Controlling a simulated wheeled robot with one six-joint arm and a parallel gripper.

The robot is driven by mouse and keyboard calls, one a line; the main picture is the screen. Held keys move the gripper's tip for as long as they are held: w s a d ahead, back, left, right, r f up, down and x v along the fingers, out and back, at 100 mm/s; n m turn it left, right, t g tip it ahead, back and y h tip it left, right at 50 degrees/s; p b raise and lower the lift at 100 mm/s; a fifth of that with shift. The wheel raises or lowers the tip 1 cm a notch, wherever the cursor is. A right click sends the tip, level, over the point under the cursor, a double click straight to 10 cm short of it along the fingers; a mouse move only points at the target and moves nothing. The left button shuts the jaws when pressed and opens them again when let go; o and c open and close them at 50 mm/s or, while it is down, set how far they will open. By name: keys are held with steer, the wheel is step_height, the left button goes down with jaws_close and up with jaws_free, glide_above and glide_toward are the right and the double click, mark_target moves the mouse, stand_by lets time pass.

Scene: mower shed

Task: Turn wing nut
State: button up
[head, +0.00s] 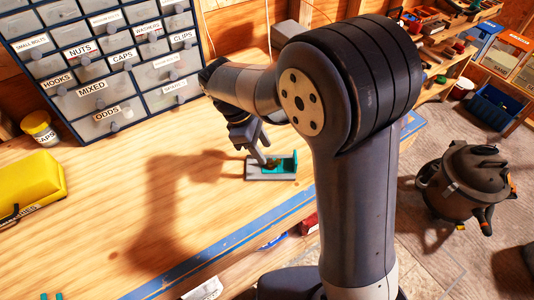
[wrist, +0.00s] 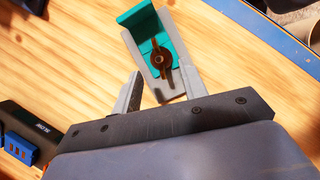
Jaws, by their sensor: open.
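The wing nut (wrist: 159,60) is dark brown and sits on a small fixture (wrist: 142,22) with a teal bracket and a grey base. In the head view the fixture (head: 257,173) lies on the wooden workbench, and the wing nut is a small dark spot, partly hidden by my gripper (head: 260,157). In the wrist view my gripper (wrist: 160,85) is open, its two fingers apart just below the wing nut. Nothing is between the fingers except the lower end of the fixture behind them. I cannot tell whether a fingertip touches the fixture.
A labelled drawer cabinet (head: 104,62) stands at the bench's back. A yellow case (head: 28,187) and a yellow-lidded jar (head: 40,128) are at the left. A blue strip (head: 225,240) runs along the front edge. A shop vacuum (head: 462,182) stands on the floor. The bench left of the fixture is clear.

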mark_target(267, 156)
steer(key=shift+x, duration=1.85)
steer(key=shift+c, duration=0.5)
jaws_close()
